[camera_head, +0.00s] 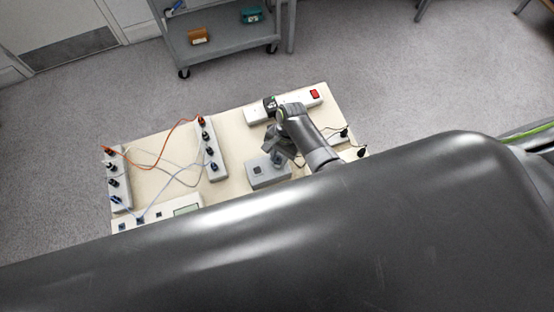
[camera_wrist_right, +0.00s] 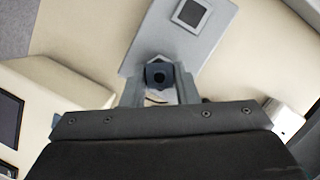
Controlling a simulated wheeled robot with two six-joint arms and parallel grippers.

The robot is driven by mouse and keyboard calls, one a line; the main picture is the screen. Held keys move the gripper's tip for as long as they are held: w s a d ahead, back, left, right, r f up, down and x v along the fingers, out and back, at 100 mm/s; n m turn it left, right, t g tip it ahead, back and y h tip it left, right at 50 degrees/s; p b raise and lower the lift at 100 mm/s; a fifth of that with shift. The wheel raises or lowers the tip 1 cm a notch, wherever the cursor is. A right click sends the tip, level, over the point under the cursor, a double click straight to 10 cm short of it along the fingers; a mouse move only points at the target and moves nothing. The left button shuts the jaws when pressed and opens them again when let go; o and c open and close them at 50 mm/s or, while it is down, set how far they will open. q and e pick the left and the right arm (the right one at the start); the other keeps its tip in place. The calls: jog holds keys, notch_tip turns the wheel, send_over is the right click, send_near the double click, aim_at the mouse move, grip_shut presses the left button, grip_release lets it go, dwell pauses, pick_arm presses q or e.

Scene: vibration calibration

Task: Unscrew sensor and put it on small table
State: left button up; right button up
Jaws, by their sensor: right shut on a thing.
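My right gripper (camera_head: 276,158) reaches down over the cream table (camera_head: 240,116), at a grey box (camera_head: 268,175) with a small dark square on top. In the right wrist view, the gripper (camera_wrist_right: 158,88) is shut on a small dark block with a round black end, likely the sensor (camera_wrist_right: 158,73). The sensor lies at the near edge of the grey box (camera_wrist_right: 205,45) in that view; I cannot tell whether they touch. In the head view the sensor is too small to make out. My left gripper is not in view.
A power strip with a red switch (camera_head: 314,94) lies at the table's back. Connector strips (camera_head: 211,160) with orange and grey cables stand to the left. A grey cart (camera_head: 222,45) stands behind on open carpet. My own dark body hides the foreground.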

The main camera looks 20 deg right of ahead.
dwell(0.3)
jog(key=shift+a+n+g+h, duration=0.1)
jog(key=shift+n+g+h, duration=0.35)
jog(key=shift+n, duration=1.65)
jog(key=shift+a+n+h, duration=0.1)
jog(key=shift+n+h, duration=0.25)
jog(key=shift+n, duration=0.85)
jog(key=shift+f+n+g, duration=0.1)
jog(key=shift+n+g, duration=0.15)
jog(key=shift+n, duration=0.55)
jog(key=shift+h, duration=0.3)
jog(key=n+h, duration=0.1)
jog(key=n, duration=0.3)
jog(key=shift+a, duration=0.1)
